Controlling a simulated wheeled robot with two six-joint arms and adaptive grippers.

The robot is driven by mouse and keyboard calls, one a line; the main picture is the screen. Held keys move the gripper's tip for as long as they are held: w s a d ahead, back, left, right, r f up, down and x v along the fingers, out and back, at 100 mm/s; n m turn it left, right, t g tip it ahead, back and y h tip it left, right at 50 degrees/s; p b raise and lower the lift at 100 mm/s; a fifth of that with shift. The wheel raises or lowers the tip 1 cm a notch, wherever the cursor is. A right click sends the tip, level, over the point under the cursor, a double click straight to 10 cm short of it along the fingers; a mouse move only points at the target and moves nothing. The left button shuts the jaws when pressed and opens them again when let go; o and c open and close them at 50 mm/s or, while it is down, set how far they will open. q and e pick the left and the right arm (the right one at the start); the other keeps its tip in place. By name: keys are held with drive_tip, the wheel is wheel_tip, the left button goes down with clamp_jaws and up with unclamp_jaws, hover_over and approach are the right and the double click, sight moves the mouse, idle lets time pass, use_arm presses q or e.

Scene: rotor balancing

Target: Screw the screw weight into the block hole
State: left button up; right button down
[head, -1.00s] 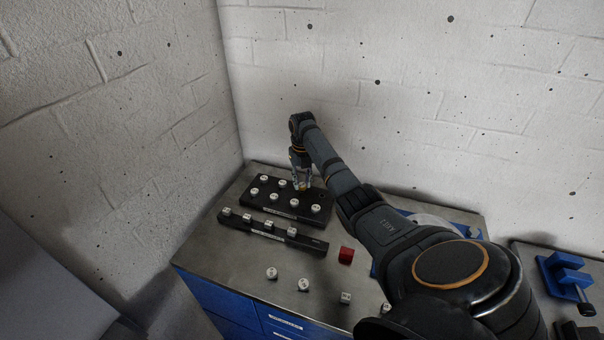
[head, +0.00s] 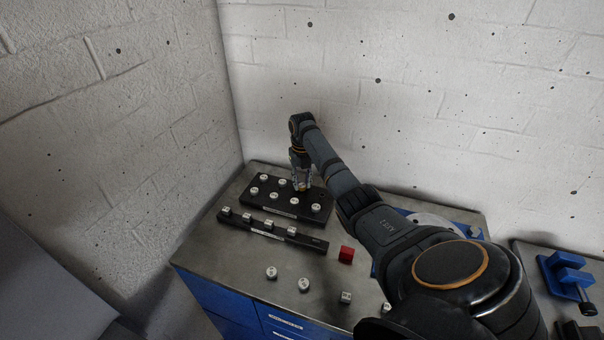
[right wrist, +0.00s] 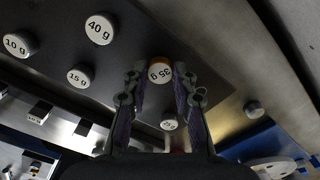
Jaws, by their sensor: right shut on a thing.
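My right gripper (head: 302,187) points down over the right part of the black block (head: 257,206), at the back of the bench. In the right wrist view its two fingers are shut on the sides of a white-topped screw weight (right wrist: 160,72), which seems to read 35 g upside down. Brassy colour shows at its edge. The weight is at the block's surface; I cannot tell how deep it sits, as its underside is hidden. Other white weights stand on the block, among them a 40 g (right wrist: 99,29), a 15 g (right wrist: 80,76) and a 10 g (right wrist: 18,44). My left gripper is not in view.
A long black rack (head: 262,232) with several weights lies in front of the block. A blue vise-like fixture (head: 567,272) stands at the right. Walls close off the back and left.

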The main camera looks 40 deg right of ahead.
drive_tip(key=shift+f, duration=0.2)
drive_tip(key=m+p, duration=0.1)
drive_tip(key=r+m+p, duration=0.1)
drive_tip(key=m+p, duration=0.2)
drive_tip(key=m, duration=0.1)
drive_tip(key=m+p, duration=0.1)
drive_tip(key=m, duration=0.1)
drive_tip(key=m+p, duration=0.1)
drive_tip(key=m, duration=0.1)
drive_tip(key=shift+f, duration=0.25)
drive_tip(key=m, duration=0.2)
drive_tip(key=shift+m+p, duration=0.3)
drive_tip(key=shift+p, duration=0.1)
drive_tip(key=m+p, duration=0.1)
drive_tip(key=m, duration=0.3)
drive_tip(key=shift+a+f, duration=0.1)
drive_tip(key=shift+f, duration=0.05)
drive_tip(key=m, duration=0.2)
drive_tip(key=shift+s+f+m, duration=0.1)
drive_tip(key=shift+f+m, duration=0.15)
drive_tip(key=shift+m, duration=0.15)
